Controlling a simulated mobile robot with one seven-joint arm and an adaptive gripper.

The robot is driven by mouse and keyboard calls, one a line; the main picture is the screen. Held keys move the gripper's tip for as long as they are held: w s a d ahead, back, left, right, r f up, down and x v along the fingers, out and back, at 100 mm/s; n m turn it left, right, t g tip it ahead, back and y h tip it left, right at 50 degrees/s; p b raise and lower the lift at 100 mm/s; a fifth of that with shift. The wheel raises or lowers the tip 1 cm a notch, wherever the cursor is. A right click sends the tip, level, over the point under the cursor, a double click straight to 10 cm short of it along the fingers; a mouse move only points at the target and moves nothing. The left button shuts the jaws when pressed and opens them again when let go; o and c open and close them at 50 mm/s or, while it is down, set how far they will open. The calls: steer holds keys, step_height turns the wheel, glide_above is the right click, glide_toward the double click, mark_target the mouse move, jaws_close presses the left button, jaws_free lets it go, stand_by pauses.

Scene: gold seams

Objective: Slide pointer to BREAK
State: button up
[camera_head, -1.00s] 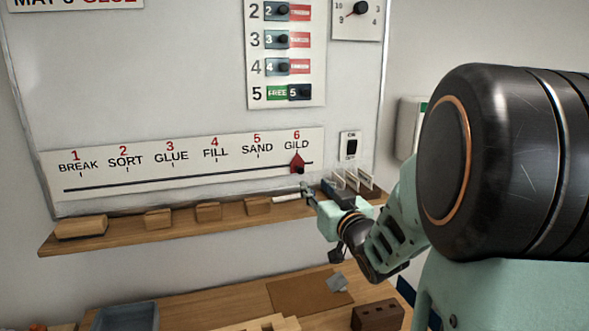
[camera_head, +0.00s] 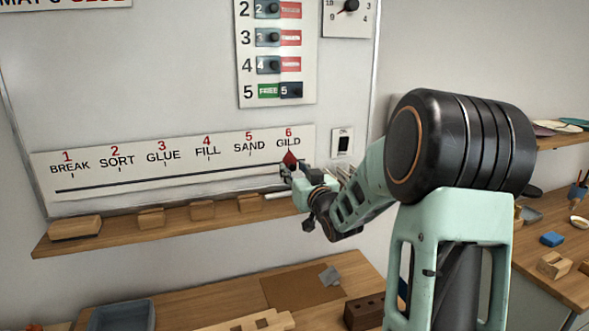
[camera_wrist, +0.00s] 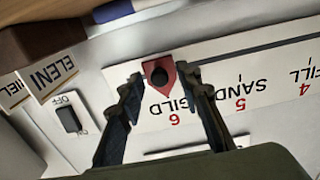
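The slide strip (camera_head: 120,177) on the whiteboard carries stops from 1 BREAK at the left to 6 GILD at the right. The red pointer (camera_head: 290,158) with its black knob stands at GILD, and it also shows in the wrist view (camera_wrist: 164,88). My gripper (camera_head: 284,172) is at the right end of the strip, in front of the pointer's lower part. In the wrist view my gripper (camera_wrist: 160,80) is open, one finger on each side of the pointer. I cannot tell whether the fingers touch it. The BREAK label (camera_head: 69,167) is clear.
A wooden ledge (camera_head: 120,229) with several wooden blocks runs below the strip. A small ON/OFF switch (camera_head: 343,142) is right of the strip. Name cards (camera_wrist: 52,76) stand close to my gripper in the wrist view. The slot left of the pointer is free.

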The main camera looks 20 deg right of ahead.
steer(key=shift+c, duration=0.4)
jaws_close()
steer(key=shift+a, duration=0.1)
